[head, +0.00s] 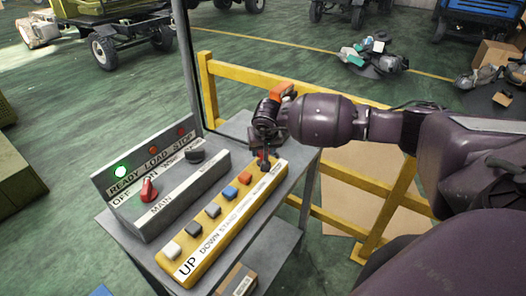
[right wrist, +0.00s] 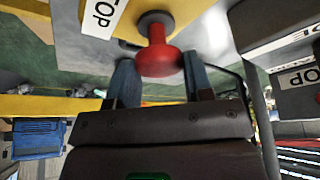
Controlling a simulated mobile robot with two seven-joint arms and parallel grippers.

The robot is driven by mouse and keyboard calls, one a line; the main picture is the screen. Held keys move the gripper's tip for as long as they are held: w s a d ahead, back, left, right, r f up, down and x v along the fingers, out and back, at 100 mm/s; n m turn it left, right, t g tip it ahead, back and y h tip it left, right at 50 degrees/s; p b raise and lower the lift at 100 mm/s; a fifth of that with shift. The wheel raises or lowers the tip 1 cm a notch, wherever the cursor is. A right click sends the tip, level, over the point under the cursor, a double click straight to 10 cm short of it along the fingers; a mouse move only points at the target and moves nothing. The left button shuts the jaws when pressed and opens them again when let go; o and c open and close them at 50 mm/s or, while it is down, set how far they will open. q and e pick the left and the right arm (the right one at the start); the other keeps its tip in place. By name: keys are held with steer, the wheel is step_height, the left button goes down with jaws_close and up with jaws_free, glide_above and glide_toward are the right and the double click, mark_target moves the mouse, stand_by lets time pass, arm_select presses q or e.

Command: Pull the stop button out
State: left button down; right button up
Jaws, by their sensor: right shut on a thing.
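The red stop button (right wrist: 158,60) shows large in the right wrist view, a mushroom head on a stem rising from a dark round base. A label ending in "TOP" is beside it. My right gripper (right wrist: 160,80) is shut on its head, one finger on each side. In the head view the right gripper (head: 265,157) is over the far end of the yellow button panel (head: 202,262), mostly hiding the red button (head: 264,163). I cannot tell from these frames whether the button is in or out. My left gripper is not in view.
A grey control box (head: 185,195) with a lit green READY lamp and a red MAIN knob (head: 148,190) stands left of the panel on a grey table (head: 115,222). Several coloured buttons line the panel. A yellow rail (head: 290,83) runs behind.

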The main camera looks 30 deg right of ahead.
steer(key=shift+w+r, duration=0.1)
steer(key=shift+r, duration=0.4)
steer(key=o, duration=1.3)
steer(key=b+v, duration=0.1)
steer(key=v, duration=0.9)
steer(key=shift+s+r+b, duration=0.3)
